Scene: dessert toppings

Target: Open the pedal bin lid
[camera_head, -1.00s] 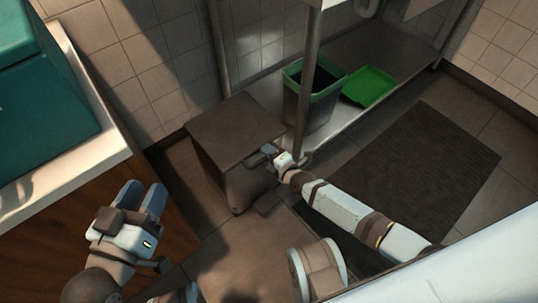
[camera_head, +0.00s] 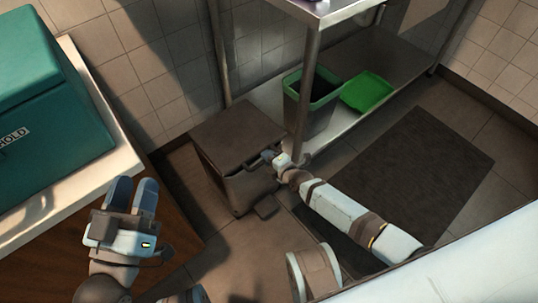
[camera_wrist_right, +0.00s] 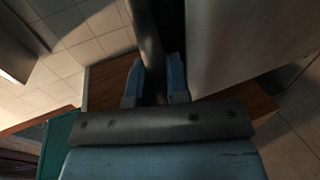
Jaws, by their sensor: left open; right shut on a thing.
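The brown, box-shaped pedal bin (camera_head: 245,194) stands on the floor at the centre of the head view. Its flat lid (camera_head: 232,130) lies over the top, with a dark line under its front edge; I cannot tell whether it is slightly raised. The pedal (camera_head: 266,207) sticks out low at the front. My right gripper (camera_head: 268,157) is at the lid's front right edge, shut on it. In the right wrist view a dark bar (camera_wrist_right: 150,45) sits between the two blue fingers. My left gripper (camera_head: 132,192) is open and empty beside the counter, away from the bin.
A steel shelf post (camera_head: 303,90) rises just behind the bin's right side. A grey bin with green rim (camera_head: 320,110) and a green lid (camera_head: 367,90) are on the lower shelf. A teal box (camera_head: 50,100) stands on the left counter. A dark mat (camera_head: 410,165) lies on the right.

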